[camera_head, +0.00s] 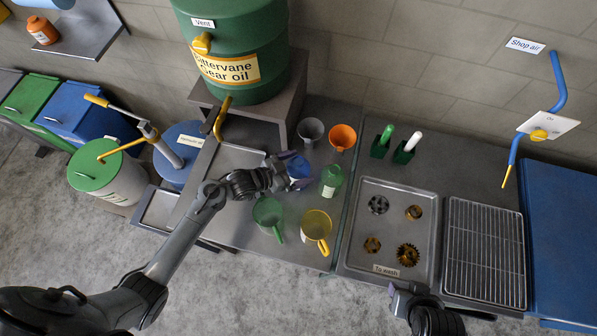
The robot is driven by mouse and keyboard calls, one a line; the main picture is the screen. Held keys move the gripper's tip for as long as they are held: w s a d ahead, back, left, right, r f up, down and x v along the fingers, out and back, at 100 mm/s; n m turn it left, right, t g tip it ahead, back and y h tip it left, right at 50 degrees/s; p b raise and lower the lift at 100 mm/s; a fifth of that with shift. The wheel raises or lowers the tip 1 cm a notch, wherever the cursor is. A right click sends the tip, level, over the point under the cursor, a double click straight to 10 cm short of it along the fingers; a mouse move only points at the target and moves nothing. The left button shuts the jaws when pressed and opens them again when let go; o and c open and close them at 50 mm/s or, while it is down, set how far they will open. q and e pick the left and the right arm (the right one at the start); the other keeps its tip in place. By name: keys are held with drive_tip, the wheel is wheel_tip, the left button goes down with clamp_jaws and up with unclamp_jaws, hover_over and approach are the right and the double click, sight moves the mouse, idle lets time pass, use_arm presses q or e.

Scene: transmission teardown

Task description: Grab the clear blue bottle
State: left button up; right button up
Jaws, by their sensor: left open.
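The clear blue bottle (300,168) stands on the grey bench, partly hidden by my left gripper. My left gripper (290,167) reaches in from the left and is open, with its fingers at the bottle. Whether the fingers touch it I cannot tell. Part of my right arm shows at the bottom edge, below the wash tray; the state of its gripper (396,292) is not clear.
A green bottle (332,181) stands just right of the blue one. A large gear oil drum (235,35) stands behind left. The wash tray (392,187) holds several metal parts.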

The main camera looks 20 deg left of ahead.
use_arm(q)
drive_tip(key=shift+w+d+f, duration=0.3)
drive_tip(key=shift+w+d, duration=0.1)
drive_tip(key=shift+w, duration=0.1)
drive_tip(key=c, duration=0.9)
drive_tip(key=shift+o, duration=0.2)
drive_tip(key=shift+r, duration=0.15)
